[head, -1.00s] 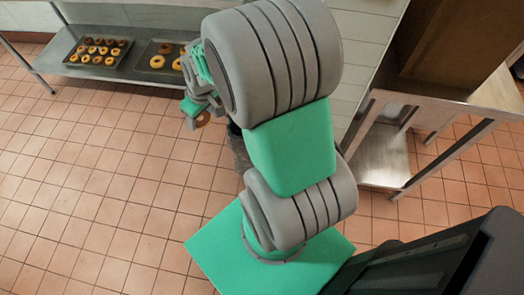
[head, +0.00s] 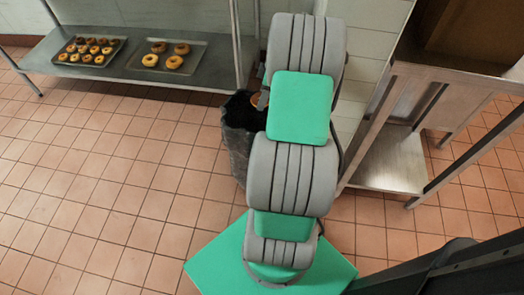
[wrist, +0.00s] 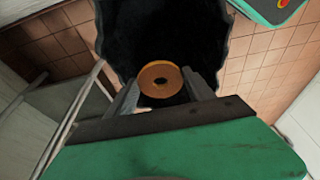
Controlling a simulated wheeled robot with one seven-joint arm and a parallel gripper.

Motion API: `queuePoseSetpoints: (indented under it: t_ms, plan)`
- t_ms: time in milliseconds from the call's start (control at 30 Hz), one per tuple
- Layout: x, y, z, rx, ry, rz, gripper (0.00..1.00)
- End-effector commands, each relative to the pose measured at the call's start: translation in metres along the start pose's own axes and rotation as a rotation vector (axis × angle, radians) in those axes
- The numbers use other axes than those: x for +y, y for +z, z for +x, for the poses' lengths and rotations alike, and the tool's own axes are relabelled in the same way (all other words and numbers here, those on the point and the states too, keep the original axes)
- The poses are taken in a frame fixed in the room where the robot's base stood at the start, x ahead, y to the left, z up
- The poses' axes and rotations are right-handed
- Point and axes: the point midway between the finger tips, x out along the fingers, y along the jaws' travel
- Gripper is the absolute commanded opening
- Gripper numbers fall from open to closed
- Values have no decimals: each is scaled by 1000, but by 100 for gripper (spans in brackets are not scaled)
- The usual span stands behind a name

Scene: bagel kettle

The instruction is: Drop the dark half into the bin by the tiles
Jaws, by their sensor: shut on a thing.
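A round brown bagel half (wrist: 160,68) with a hole in its middle is held between the two fingers of my gripper (wrist: 162,88). In the wrist view it shows against the dark opening of the bin (wrist: 150,25), apart from the walls. In the head view the bin (head: 236,150) is a dark grey, black-lined container on the floor beside the white tiles. An orange-brown sliver of the half (head: 253,99) shows over its opening; my arm hides most of the gripper there.
A steel shelf (head: 100,42) at the back left bears two trays of bagels, the left tray (head: 68,55) and the right tray (head: 190,63). A shelf leg stands close to the bin. A steel table (head: 395,160) stands at the right. The tiled floor at left is clear.

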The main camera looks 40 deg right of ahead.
Motion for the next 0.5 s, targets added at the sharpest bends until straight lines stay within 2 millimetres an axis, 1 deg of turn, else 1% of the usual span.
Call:
queuePoseSetpoints:
  t_ms: [33, 133, 233, 433, 467, 500]
  plan:
    - [0, 4, 13, 0, -1, 0, 24]
    - [0, 6, 23, 0, -1, 0, 24]
    - [0, 7, 26, 0, 0, 0, 24]
    - [0, 7, 25, 0, 1, 1, 24]
    - [0, 7, 25, 0, 0, 1, 63]
    - [0, 7, 25, 0, 0, 1, 66]
